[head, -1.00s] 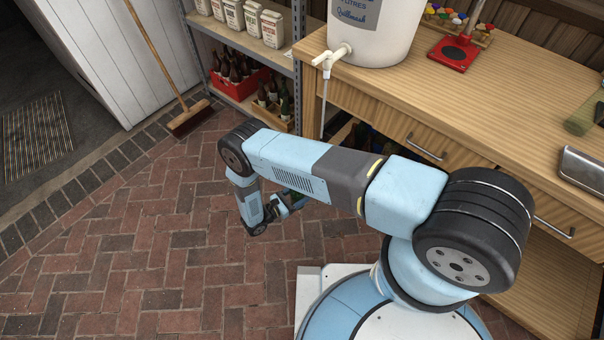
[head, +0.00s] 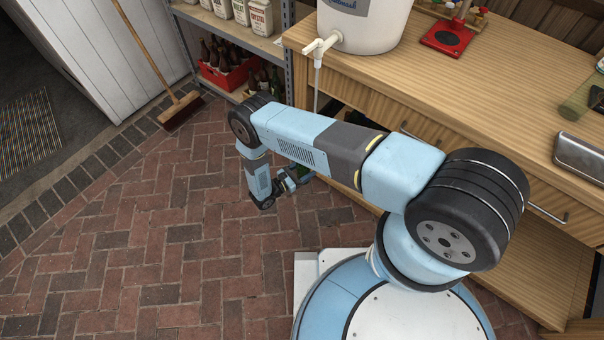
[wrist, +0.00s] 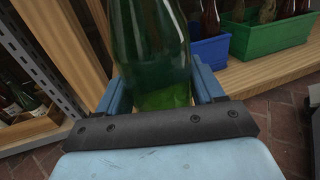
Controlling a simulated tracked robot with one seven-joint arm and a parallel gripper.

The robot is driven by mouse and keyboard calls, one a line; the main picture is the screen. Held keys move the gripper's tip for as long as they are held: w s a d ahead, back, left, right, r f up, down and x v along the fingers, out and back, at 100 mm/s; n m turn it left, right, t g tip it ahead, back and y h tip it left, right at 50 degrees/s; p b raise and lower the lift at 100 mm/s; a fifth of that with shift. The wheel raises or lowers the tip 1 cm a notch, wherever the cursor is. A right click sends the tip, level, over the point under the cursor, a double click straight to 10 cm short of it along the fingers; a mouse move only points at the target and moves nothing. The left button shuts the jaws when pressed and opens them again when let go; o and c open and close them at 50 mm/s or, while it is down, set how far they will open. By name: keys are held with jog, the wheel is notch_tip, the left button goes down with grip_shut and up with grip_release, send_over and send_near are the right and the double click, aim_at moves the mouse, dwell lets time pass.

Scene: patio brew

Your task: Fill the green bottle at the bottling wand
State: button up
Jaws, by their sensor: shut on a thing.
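The green bottle (wrist: 150,45) stands large between the two fingers of my gripper (wrist: 155,92) in the wrist view. The fingers are shut on it, and its top is cut off by the frame edge. In the head view my gripper (head: 292,182) hangs low in front of the bench, and only a little dark green shows beside it. The white bottling wand (head: 317,82) hangs down from the tap (head: 320,46) of the white bucket (head: 366,22) at the bench's left end. The gripper is below and left of the wand in the picture, apart from it.
The wooden bench (head: 455,88) fills the right. A red crate (head: 228,76) of bottles stands on the metal shelf. Blue (wrist: 209,50) and green (wrist: 270,38) crates of bottles stand on a low board. A broom (head: 182,108) leans left. Brick floor is clear.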

jog(key=w+d, duration=0.4)
jog(key=w, duration=0.1)
dwell(0.4)
jog(key=shift+a, duration=0.15)
dwell(0.4)
jog(key=shift+r, duration=0.15)
dwell(0.4)
jog(key=shift+r, duration=2.85)
jog(key=shift+r, duration=8.9)
